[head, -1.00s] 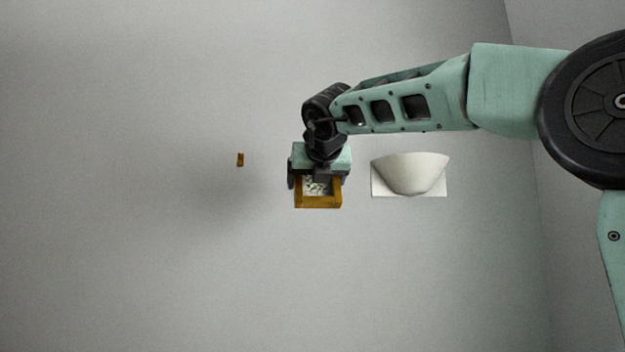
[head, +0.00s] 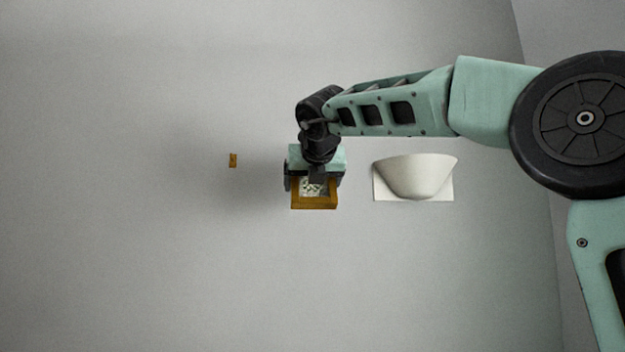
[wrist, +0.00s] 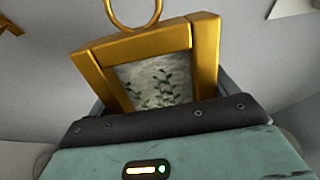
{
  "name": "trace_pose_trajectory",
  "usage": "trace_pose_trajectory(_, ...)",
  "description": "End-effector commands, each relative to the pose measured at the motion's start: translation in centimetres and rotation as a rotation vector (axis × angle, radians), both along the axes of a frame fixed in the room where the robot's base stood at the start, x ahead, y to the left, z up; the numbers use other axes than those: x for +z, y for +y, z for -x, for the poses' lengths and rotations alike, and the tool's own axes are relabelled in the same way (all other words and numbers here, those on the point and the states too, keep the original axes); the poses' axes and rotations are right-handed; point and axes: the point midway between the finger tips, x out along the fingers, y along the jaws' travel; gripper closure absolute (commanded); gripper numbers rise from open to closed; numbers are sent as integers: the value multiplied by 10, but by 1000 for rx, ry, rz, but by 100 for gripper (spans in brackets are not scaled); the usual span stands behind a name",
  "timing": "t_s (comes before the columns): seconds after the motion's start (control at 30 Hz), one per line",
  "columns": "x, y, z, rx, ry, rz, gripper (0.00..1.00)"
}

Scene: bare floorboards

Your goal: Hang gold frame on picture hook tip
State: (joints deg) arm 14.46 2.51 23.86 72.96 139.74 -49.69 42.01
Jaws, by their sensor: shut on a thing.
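The gold frame (head: 314,204) holds a small picture of green sprigs. My gripper (head: 314,180) is shut on it and holds it in front of the wall. In the wrist view the frame (wrist: 205,50) stands out beyond the gripper body, tilted a little, with a gold ring at its top edge. The gripper's fingers are mostly hidden there. The small gold picture hook (head: 233,160) is on the wall to the left of the frame, apart from it. A gold piece at the upper left corner of the wrist view looks like the hook (wrist: 10,26).
A white half-bowl wall fixture (head: 415,177) on a white backing is to the right of my gripper. A wall corner runs down the right side. The wall between frame and hook is bare.

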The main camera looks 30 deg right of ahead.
Motion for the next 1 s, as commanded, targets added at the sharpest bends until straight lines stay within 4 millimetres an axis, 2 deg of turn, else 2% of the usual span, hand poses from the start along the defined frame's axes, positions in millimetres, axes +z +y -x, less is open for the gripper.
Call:
trace_pose_trajectory(0.57,-1,-13,-31,1,-1,0,47)
trace_pose_trajectory(1.0,-11,-20,-49,0,0,0,47)
